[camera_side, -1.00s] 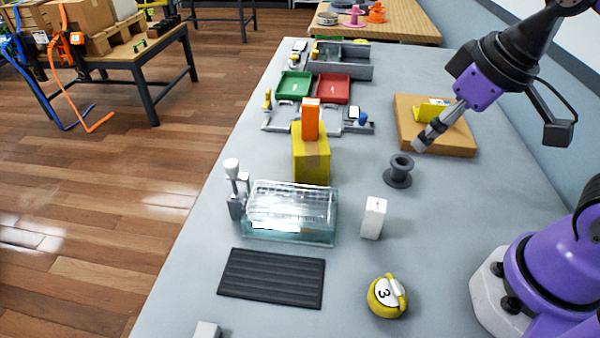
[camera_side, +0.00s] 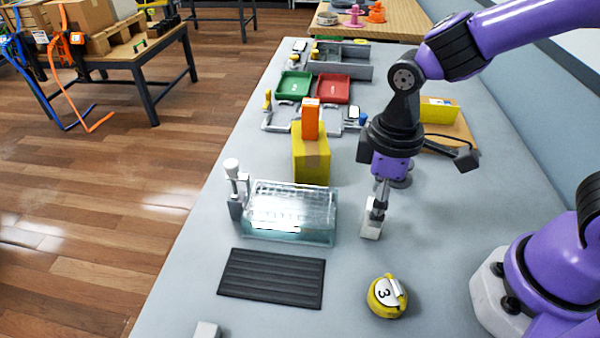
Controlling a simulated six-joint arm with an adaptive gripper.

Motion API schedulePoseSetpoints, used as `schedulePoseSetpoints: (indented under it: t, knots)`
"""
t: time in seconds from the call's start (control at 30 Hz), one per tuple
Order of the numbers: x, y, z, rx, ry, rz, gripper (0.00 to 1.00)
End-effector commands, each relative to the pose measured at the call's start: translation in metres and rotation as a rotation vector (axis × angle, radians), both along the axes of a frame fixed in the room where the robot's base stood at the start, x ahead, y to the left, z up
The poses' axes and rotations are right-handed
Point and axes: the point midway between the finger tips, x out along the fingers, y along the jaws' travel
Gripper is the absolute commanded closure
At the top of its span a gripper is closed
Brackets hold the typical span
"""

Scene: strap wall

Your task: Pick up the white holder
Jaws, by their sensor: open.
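The white holder (camera_side: 371,228), a small upright white block, stands on the grey table right of the clear box. My gripper (camera_side: 378,212) points down at it from above, and its fingers overlap the holder's upper part in the picture. The jaws are open. I cannot tell whether the fingers are around the holder or in front of it. The holder's top is mostly hidden by the fingers.
A clear box (camera_side: 290,238) stands left of the holder, with a yellow box (camera_side: 311,165) behind it. A round yellow object marked 3 (camera_side: 386,297) and a black ridged mat (camera_side: 270,278) lie nearer. A wooden board (camera_side: 455,140) lies behind my gripper.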

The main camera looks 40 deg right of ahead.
Motion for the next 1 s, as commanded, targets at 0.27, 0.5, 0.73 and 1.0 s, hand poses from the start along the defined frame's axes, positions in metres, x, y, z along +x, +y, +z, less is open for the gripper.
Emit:
schedulePoseSetpoints:
  t: [0.27, 0.5, 0.73, 1.0]
  knots:
    - [0.0, -0.001, -0.027, 0.0, 0.0, -0.001, 0.29]
    - [0.0, -0.001, -0.027, 0.001, -0.001, -0.001, 0.69]
    - [0.0, -0.001, -0.026, 0.001, -0.001, 0.0, 1.0]
    - [0.0, -0.001, -0.024, 0.001, -0.001, 0.0, 1.0]
